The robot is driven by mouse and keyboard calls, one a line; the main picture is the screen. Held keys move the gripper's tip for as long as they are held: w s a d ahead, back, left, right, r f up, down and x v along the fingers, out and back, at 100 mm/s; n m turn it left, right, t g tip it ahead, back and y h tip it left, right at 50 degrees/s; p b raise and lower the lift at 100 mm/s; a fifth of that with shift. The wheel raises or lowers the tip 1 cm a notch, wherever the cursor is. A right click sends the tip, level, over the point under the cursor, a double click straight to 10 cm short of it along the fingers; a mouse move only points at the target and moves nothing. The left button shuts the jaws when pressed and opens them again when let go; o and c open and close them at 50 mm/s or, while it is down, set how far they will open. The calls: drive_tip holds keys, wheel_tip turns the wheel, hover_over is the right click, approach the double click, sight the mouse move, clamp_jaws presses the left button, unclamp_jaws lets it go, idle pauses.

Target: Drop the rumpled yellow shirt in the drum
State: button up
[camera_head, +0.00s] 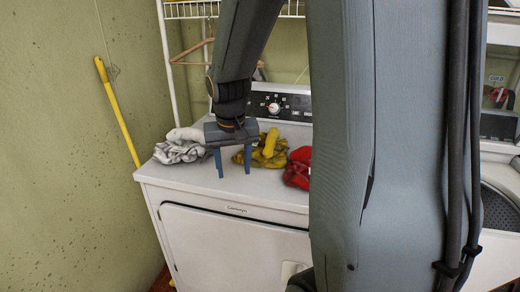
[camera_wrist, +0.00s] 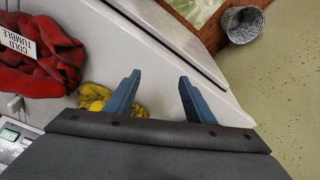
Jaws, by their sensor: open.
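The rumpled yellow shirt (camera_head: 269,153) lies on top of the white machine (camera_head: 240,222), between a red cloth and a grey-white cloth. In the wrist view the yellow shirt (camera_wrist: 96,97) shows left of the fingers, partly hidden by my gripper. My gripper (camera_head: 233,175) is open and empty, pointing down at the machine's top, in front and to the left of the shirt. Its two blue fingers also show apart in the wrist view (camera_wrist: 160,79). A perforated metal drum (camera_head: 497,215) shows in part at the right edge of the head view, behind my arm.
A red cloth (camera_head: 298,168) lies right of the shirt; its tag (camera_wrist: 17,42) reads "COLD TUMBLE". A grey-white cloth (camera_head: 181,149) lies to the left. The control panel (camera_head: 285,106) stands behind. A woven basket (camera_wrist: 243,23) is on the floor. A yellow pole (camera_head: 117,110) leans at left.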

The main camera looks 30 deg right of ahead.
sight(272, 133)
drive_tip(key=w+d+r+m, duration=0.1)
drive_tip(key=w+d+r, duration=0.1)
drive_tip(key=d, duration=0.4)
drive_tip(key=w+d+r+m+h+b, duration=0.1)
drive_tip(key=w+d+r+m, duration=0.1)
drive_tip(key=w+d, duration=0.2)
drive_tip(key=w+d+r+m+h, duration=0.1)
drive_tip(key=w+d+r+m, duration=0.1)
drive_tip(key=d, duration=0.6)
drive_tip(key=shift+w+d+r+b, duration=0.25)
drive_tip(key=shift+w+b, duration=0.15)
drive_tip(key=shift+w, duration=0.2)
drive_tip(key=shift+w+d+f+m, duration=0.1)
drive_tip(key=shift+d+f+m, duration=0.1)
drive_tip(key=shift+d+m, duration=0.1)
drive_tip(key=shift+t, duration=0.3)
drive_tip(key=shift+p+x, duration=1.2)
drive_tip(key=shift+x, duration=2.25)
clamp_jaws()
